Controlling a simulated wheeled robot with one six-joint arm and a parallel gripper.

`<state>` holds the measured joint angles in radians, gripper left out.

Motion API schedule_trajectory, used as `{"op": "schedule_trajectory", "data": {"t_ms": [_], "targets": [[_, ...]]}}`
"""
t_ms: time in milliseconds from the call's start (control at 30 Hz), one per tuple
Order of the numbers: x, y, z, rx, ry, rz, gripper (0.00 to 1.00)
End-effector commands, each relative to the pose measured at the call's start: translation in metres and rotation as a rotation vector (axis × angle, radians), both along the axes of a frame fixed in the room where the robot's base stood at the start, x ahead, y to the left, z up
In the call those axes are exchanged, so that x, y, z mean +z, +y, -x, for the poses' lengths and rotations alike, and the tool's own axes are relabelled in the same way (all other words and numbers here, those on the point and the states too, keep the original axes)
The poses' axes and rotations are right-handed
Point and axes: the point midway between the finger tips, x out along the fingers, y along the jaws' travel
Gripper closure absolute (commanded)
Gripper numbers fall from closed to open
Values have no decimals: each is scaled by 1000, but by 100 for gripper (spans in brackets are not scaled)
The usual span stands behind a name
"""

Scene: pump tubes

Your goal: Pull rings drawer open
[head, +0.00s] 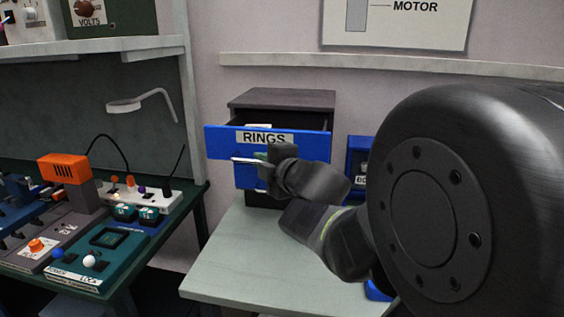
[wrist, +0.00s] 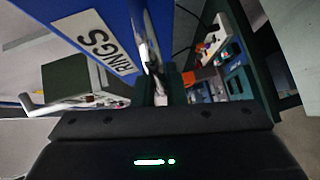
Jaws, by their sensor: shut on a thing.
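The rings drawer has a blue front (head: 222,143) with a white RINGS label (head: 265,137). It stands out from its dark cabinet (head: 282,99), with an open gap behind the top edge and something pale inside. A silver bar handle (head: 243,160) crosses the front below the label. My gripper (head: 262,158) is shut on this handle, and my wrist partly hides the front's lower right. In the wrist view the blue front (wrist: 88,14) and label (wrist: 106,43) lie left of the handle (wrist: 150,50). The handle runs down between my fingers (wrist: 160,88).
The pale green table (head: 235,255) in front of the cabinet is mostly clear. Another blue drawer or bin (head: 357,160) stands to the right, partly behind my arm. A bench (head: 125,285) with several devices is at left. A shelf ledge (head: 400,66) runs along the wall.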

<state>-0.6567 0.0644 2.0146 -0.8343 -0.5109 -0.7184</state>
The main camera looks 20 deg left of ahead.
Motion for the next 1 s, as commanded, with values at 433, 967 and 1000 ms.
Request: {"op": "schedule_trajectory", "data": {"t_ms": [433,967,1000], "targets": [[0,0,0,-1,0,1,68],[11,-53,30,-6,-2,1,68],[12,-59,33,-6,-2,0,68]]}}
